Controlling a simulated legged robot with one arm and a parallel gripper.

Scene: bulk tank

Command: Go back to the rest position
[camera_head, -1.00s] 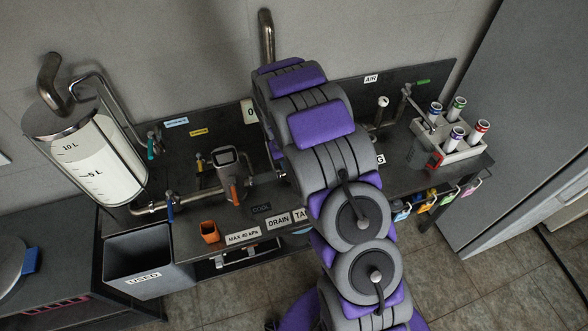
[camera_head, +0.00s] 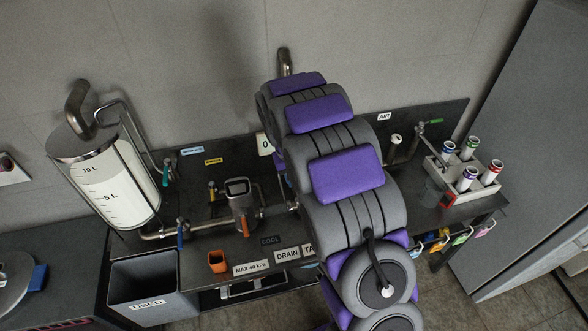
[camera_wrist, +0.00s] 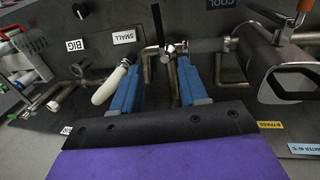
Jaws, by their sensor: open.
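My gripper (camera_wrist: 160,78) shows in the wrist view as two blue fingers standing apart, with a dark plate and a purple part of mine below them. Nothing is held between the fingers. A black-handled valve (camera_wrist: 161,28) on a metal pipe appears beyond the gap; I cannot tell how far off it is. A pale, rounded spout-like piece (camera_wrist: 109,86) shows beside the left finger. In the head view my grey and purple arm reaches over the middle of the bench and hides my gripper.
The bench has a tank (camera_head: 107,182) at left, a grey used bin (camera_head: 143,281), an orange cup (camera_head: 217,262), a metal gauge fitting (camera_head: 241,207), and a tube rack (camera_head: 467,178) at right. A tall grey cabinet (camera_head: 530,140) stands further right.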

